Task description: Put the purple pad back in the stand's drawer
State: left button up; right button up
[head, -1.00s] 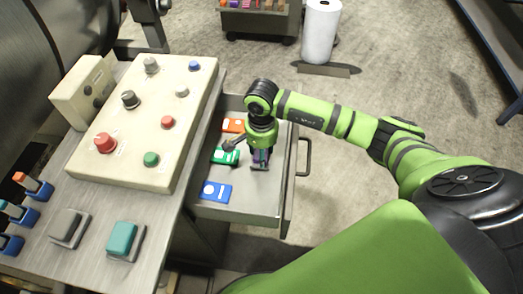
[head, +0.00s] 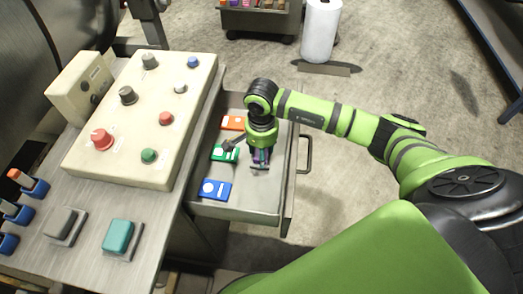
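The stand's drawer (head: 240,207) is pulled open to the right of the control panel. My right gripper (head: 260,162) points down into it, low over its right part. An orange pad (head: 233,123), a green pad (head: 224,153) and a blue pad (head: 215,190) lie along the drawer's left side. My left gripper is not in view.
The stand's sloped panel (head: 140,75) with several knobs and buttons rises left of the drawer. A teal button (head: 118,236) and a grey button (head: 64,223) sit nearer. The drawer handle (head: 305,155) sticks out to the right. A white roll (head: 320,32) stands behind on open floor.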

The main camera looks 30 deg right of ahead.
jog(key=shift+o, duration=1.1)
notch_tip(320, 180, up, 12)
